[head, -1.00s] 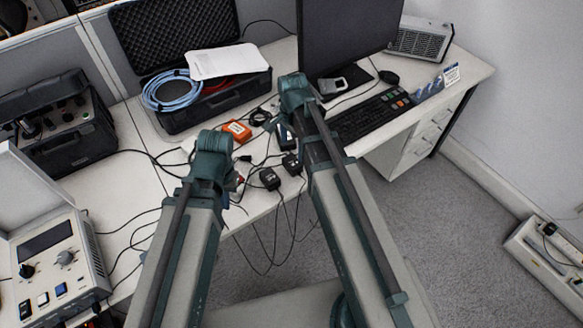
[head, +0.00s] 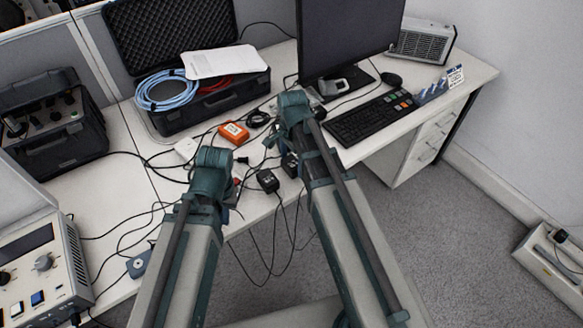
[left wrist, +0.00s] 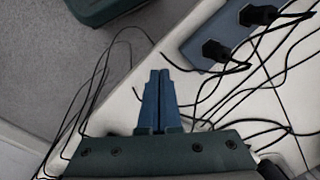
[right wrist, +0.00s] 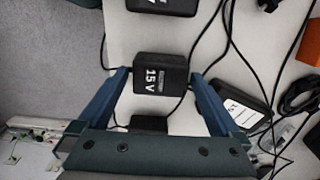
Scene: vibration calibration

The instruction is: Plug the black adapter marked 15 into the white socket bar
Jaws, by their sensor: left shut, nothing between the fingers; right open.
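The black adapter marked 15 V (right wrist: 161,73) lies on the white table in the right wrist view, near the table edge. My right gripper (right wrist: 158,88) is open, with one blue finger on each side of it, not closed on it. In the head view a black adapter (head: 290,165) shows partly behind my right arm. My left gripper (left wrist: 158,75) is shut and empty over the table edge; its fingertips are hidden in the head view. A white bar (head: 545,270) with a black plug lies on the floor at the right wall; I cannot tell whether it is the socket bar.
Another black adapter (head: 268,180) lies near the front edge, and one with a white label (right wrist: 240,104) lies beside the 15 V adapter. Loose black cables cross the table. A blue-grey box (left wrist: 215,40) holds black plugs. A keyboard (head: 370,115) stands at the right.

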